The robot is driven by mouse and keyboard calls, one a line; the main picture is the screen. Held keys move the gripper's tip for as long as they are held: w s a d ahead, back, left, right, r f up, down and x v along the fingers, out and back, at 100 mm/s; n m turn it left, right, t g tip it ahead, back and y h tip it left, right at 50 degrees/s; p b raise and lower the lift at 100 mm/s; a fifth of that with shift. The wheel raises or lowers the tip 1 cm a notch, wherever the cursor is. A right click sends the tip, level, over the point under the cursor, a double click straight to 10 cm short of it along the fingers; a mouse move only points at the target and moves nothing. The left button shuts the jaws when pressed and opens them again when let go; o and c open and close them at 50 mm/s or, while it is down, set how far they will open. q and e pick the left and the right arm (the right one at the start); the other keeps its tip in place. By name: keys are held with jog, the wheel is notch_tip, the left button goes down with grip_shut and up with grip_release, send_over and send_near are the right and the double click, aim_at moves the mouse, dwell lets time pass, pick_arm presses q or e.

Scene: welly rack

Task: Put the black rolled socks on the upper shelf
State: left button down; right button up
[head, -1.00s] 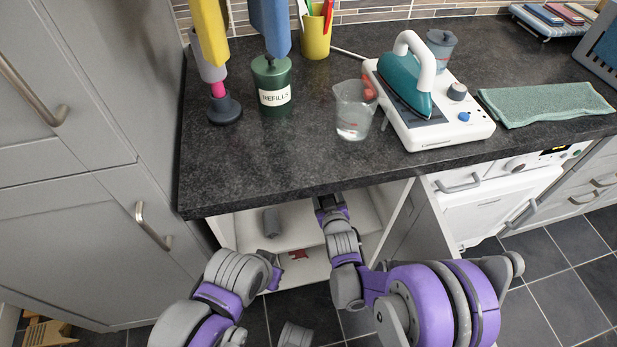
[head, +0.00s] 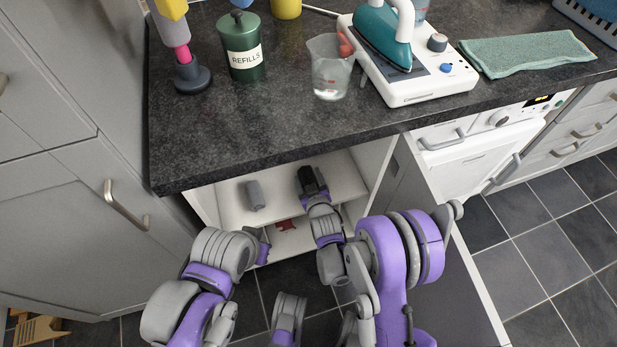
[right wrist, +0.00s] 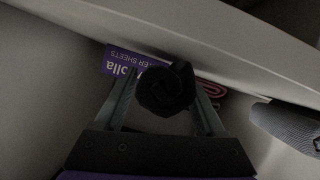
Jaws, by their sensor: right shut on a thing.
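The black rolled socks (right wrist: 166,88) show as a dark spiral roll in the right wrist view. My right gripper (right wrist: 165,100) is shut on them, with one finger on each side. In the head view my right gripper (head: 312,182) reaches under the worktop into the open white cupboard, at the upper shelf (head: 232,212). The socks are hard to tell from the dark gripper there. I cannot tell whether they touch the shelf.
A grey roll (head: 255,195) lies on the upper shelf, left of my right gripper. A purple box (right wrist: 125,62) is behind the socks. A red thing (head: 286,225) is on the lower shelf. The worktop (head: 250,130) overhangs the cupboard, with a jug (head: 330,72) near its edge.

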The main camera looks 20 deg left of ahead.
jog(key=o, duration=1.3)
jog(key=shift+f, duration=0.1)
jog(key=shift+r, duration=0.2)
jog(key=p+v, duration=0.1)
jog(key=v, duration=0.7)
jog(key=shift+s, duration=0.15)
jog(key=b+v, duration=0.1)
jog(key=v, duration=0.2)
jog(key=shift+s+d+r, duration=0.1)
jog(key=shift+s+d, duration=0.15)
